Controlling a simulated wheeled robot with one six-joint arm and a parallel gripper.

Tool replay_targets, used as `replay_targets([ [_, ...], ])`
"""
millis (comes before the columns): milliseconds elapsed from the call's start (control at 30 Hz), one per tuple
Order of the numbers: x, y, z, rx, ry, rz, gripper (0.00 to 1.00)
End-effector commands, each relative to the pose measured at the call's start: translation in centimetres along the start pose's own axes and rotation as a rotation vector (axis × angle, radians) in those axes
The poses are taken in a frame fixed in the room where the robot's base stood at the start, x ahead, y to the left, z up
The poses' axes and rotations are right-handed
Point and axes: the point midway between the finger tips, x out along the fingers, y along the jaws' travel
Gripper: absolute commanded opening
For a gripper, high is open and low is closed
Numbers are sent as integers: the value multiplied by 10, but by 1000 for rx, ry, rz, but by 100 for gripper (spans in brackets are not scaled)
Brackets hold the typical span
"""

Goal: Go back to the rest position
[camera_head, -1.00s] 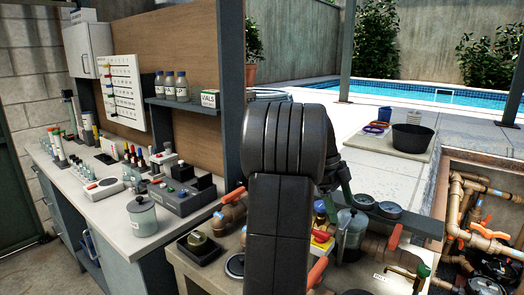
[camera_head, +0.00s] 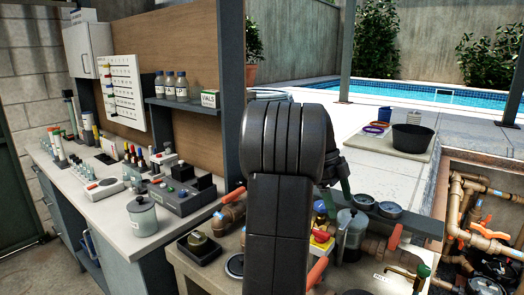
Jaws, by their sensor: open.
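My arm (camera_head: 285,150) rises in the middle of the view, black and thick, bent over at its upper joint. A dark further link (camera_head: 337,170) of it shows to the right of that joint. My gripper cannot be made out; the arm hides that area. Behind the arm is the low bench (camera_head: 190,268) with brown pipes, orange-handled valves and a clear-walled canister (camera_head: 351,229). No object is seen held.
A counter (camera_head: 115,212) on the left carries bottles, testers and a lidded jar (camera_head: 142,216). A piping pit (camera_head: 485,230) opens at right.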

Motion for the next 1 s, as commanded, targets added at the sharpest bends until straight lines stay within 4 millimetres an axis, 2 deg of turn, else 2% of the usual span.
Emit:
replay_targets([
  [33, 11, 0, 0, 0, 2, 4, 87],
  [267, 57, 1, 0, -1, 2, 5, 87],
  [1000, 55, 5, -2, -647, 0, -266, 87],
])
